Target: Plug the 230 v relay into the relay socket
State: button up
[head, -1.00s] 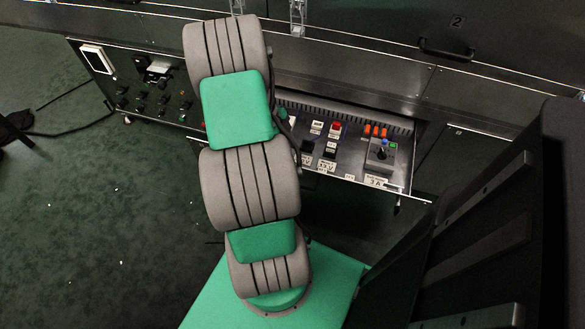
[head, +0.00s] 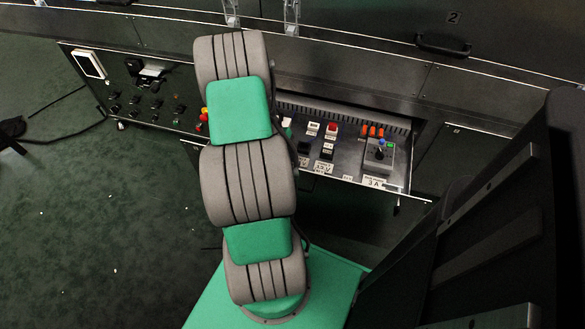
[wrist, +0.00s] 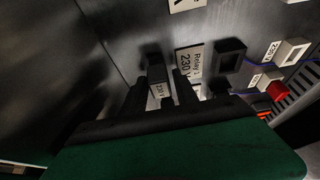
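My gripper (wrist: 160,92) shows at the middle of the wrist view, its two dark fingers around the 230 V relay (wrist: 158,88). The relay is a small dark block with a pale "230 V" label, and the fingers appear closed on its sides. The relay socket (wrist: 230,54) is a dark square housing with an opening, up and right of the gripper, beside a white "Relay 1 230 V" plate (wrist: 188,60). The relay is apart from it. In the head view the socket (head: 304,147) is just right of my arm; my gripper and the held relay are hidden behind the arm.
Further right are orange parts (head: 372,131) and a joystick box (head: 379,153). A raised slotted strip (head: 345,112) runs behind them.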

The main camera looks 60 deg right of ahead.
grip_shut()
dwell(0.3)
